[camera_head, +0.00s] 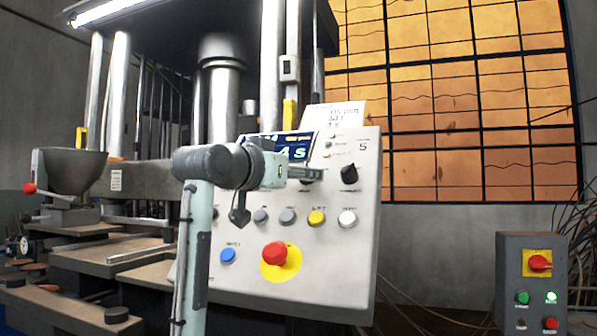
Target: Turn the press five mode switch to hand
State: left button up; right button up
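A tilted pale control panel (330,255) marked 5 stands in the middle. It has a black rotary knob (349,173) at its upper right. Another dark knob (306,181) lies to its left, mostly hidden behind my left gripper. The labels by both knobs are too small to read, so I cannot tell which is the mode switch. My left gripper (312,173) is in front of the partly hidden knob, pointing right; whether it touches or grips the knob is unclear. Its fingers overlap in view. My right gripper is not in view.
Below the knobs are a row of buttons, a yellow one (317,217) among them, a blue button (228,256) and a red emergency stop (275,254). A lit display (294,152) is partly behind my wrist. A grey switch box (531,285) stands at lower right.

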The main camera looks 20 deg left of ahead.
pick_arm(q)
grip_shut()
dwell(0.3)
jog(key=shift+d+n+y, duration=0.1)
jog(key=shift+n+y, duration=0.2)
jog(key=shift+n, duration=0.1)
jog(key=n+y, duration=0.1)
jog(key=n, duration=0.1)
jog(key=n+y, duration=0.3)
jog(key=n, duration=0.1)
jog(key=shift+d+t+y, duration=0.3)
jog(key=shift+d+y, duration=0.1)
jog(key=shift+d+n+g+y, duration=0.1)
jog(key=shift+n+g+y, duration=0.3)
jog(key=shift+n+y, duration=0.75)
jog(key=shift+d+n+g+y, duration=0.1)
jog(key=shift+n+g+y, duration=0.4)
jog(key=shift+n, duration=1.15)
jog(key=shift+y, duration=0.25)
